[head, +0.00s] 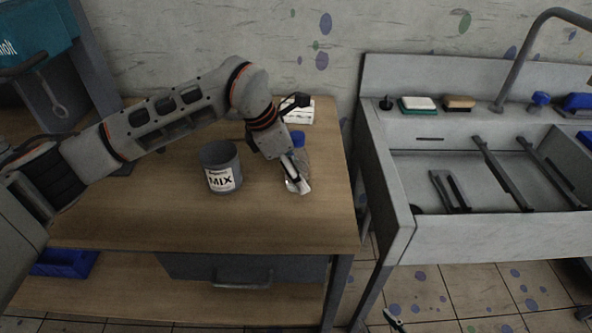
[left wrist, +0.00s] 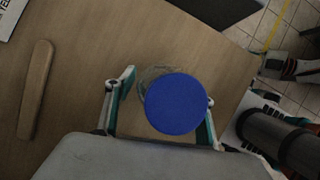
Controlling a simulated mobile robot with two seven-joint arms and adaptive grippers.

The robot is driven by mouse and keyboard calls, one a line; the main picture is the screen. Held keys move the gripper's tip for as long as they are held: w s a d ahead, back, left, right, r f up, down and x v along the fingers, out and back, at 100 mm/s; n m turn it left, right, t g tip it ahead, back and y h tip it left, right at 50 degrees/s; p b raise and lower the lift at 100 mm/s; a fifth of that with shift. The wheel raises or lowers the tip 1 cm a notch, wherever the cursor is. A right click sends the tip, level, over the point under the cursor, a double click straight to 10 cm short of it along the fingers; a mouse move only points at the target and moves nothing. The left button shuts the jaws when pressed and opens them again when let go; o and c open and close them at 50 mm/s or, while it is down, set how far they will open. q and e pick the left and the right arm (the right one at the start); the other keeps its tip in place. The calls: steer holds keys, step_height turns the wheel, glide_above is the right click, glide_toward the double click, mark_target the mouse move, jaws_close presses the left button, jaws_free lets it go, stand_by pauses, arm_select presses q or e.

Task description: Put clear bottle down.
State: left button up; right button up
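The clear bottle (head: 303,165) has a blue cap and is near the right edge of the wooden table (head: 250,225). My left gripper (head: 298,184) is around it from the front, partly covering it. In the left wrist view, the blue cap (left wrist: 176,103) sits between the two fingers of my left gripper (left wrist: 170,88), with a little clear body showing beside the left fingertip. The bottle seems held; its base is hidden, so I cannot tell whether it touches the table. My right gripper (head: 394,321) is cut off at the bottom edge of the head view.
A grey MIX cup (head: 221,168) stands left of the bottle. A white item (head: 300,112) lies behind it. The sink (head: 440,225) with sponges and tools is right, across a narrow gap. The front of the table is bare. A wooden stick (left wrist: 36,90) lies left in the wrist view.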

arm_select(q)
steer(key=shift+r, duration=0.15)
steer(key=v, duration=1.2)
